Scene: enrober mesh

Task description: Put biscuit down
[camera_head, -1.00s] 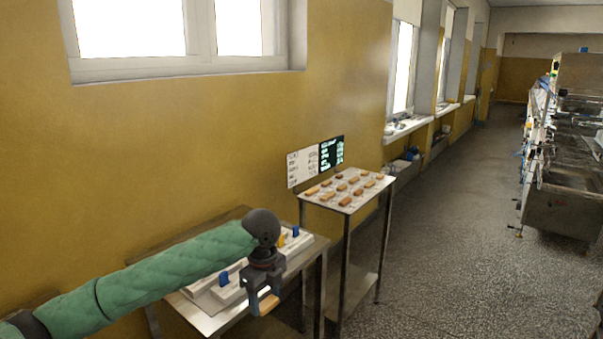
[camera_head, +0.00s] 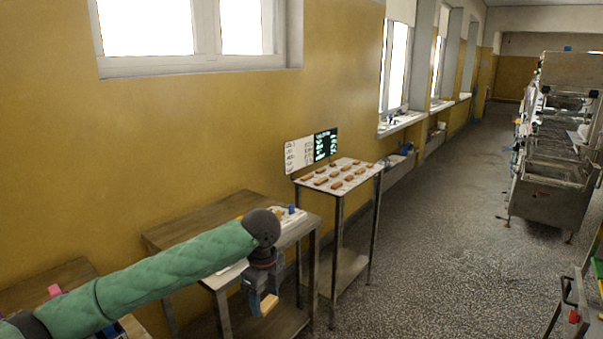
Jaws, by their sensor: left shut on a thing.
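My left gripper (camera_head: 264,299) is at the lower middle of the head view, at the end of my green-sleeved arm. It points down and is shut on a tan biscuit (camera_head: 269,304), which shows below its fingers. The gripper is in front of a steel table (camera_head: 305,231) and left of a tall stand (camera_head: 372,175). Several brown and tan biscuits lie in rows on the white top of that stand. My right gripper is not in view.
A sign and a dark screen (camera_head: 326,144) stand behind the tall stand. My arm hides part of the steel table, which holds white blocks with coloured parts. A steel machine (camera_head: 552,190) stands at the right. The speckled floor (camera_head: 430,250) between is clear.

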